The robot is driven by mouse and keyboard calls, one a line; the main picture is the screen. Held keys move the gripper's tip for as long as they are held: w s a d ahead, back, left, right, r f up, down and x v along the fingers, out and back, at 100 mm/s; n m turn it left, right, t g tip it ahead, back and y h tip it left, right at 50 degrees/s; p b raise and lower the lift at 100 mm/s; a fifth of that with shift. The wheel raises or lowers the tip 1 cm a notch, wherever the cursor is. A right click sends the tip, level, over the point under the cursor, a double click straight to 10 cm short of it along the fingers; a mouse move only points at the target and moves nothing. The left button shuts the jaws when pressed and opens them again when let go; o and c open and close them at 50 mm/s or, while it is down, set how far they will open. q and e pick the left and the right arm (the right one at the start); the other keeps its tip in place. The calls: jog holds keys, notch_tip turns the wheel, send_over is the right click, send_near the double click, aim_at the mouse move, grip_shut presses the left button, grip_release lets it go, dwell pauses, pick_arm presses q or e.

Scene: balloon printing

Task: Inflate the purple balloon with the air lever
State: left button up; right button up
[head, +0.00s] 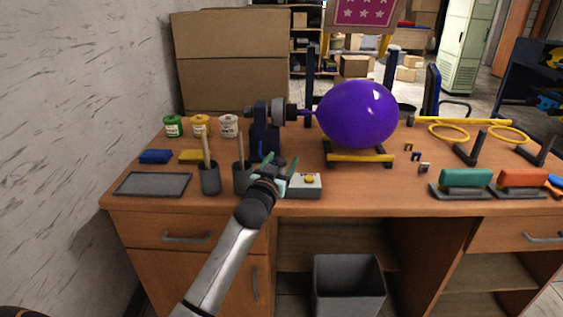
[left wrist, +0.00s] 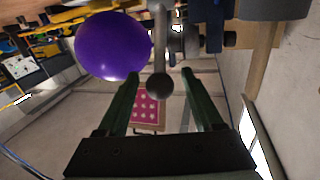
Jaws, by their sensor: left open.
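The purple balloon (head: 357,114) is large and round, with its neck on the nozzle of the dark blue pump (head: 265,135). It hangs above a yellow-barred stand and also shows in the left wrist view (left wrist: 112,46). My left gripper (head: 279,162) is open in front of the pump. In the left wrist view, the grey air lever (left wrist: 160,40) ends in a round knob (left wrist: 159,86) that appears between the two open fingers, with gaps on both sides. In the head view the lever is hard to make out near my gripper. My right gripper is not in view.
Two dark cups (head: 209,178) with wooden sticks stand left of my gripper. Paint jars (head: 200,126) and a grey tray (head: 153,184) are at left. Green and orange-handled tools (head: 466,180) lie at right.

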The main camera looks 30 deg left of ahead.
pick_arm(q)
grip_shut()
dwell(0.7)
dwell(0.8)
